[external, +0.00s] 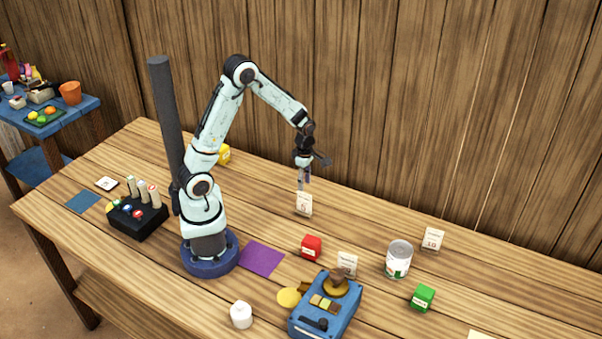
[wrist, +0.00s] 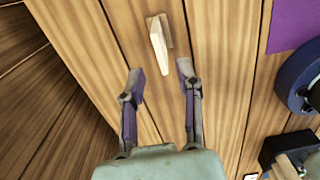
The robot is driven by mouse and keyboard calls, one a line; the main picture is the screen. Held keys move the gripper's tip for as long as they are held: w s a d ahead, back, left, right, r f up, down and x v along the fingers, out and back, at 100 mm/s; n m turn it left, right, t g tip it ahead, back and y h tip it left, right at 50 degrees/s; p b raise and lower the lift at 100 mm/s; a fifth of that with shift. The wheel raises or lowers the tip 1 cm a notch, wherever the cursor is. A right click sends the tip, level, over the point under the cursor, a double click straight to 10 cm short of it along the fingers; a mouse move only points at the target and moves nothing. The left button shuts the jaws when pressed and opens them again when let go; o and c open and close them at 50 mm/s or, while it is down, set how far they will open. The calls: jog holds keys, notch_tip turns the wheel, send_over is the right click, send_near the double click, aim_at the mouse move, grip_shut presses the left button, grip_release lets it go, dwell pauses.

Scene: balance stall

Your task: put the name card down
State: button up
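A small white card (external: 304,204) with a red mark stands upright on the table, just below my gripper (external: 303,183) in the external view. In the wrist view the card (wrist: 158,43) shows edge-on from above, beyond the fingertips. My gripper (wrist: 161,75) has its two fingers spread, with bare wood between them and clear of the card. Two similar white cards stand elsewhere: one (external: 347,264) behind the blue scale and one (external: 432,240) near the tin can. The writing on the cards is too small to read surely.
A blue scale (external: 325,310), red cube (external: 312,247), tin can (external: 399,259) and green cube (external: 422,298) stand right of my base. A purple mat (external: 262,258) lies beside it. A black holder (external: 136,219) stands to the left. The wooden wall runs behind the table.

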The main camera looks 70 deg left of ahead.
notch_tip(320, 180, up, 4)
jog(key=shift+r, duration=0.1)
jog(key=s+d+r+m, duration=0.4)
jog(key=s+m, duration=0.5)
jog(key=m, duration=0.4)
jog(key=s+d+r+m, duration=0.4)
jog(key=s+m, duration=0.5)
jog(key=m, duration=0.3)
jog(key=shift+s+d+r+m+y, duration=0.15)
jog(key=shift+s+r+m+y, duration=0.1)
jog(key=shift+r+m+y, duration=0.25)
jog(key=shift+r, duration=0.1)
jog(key=shift+o, duration=1.1)
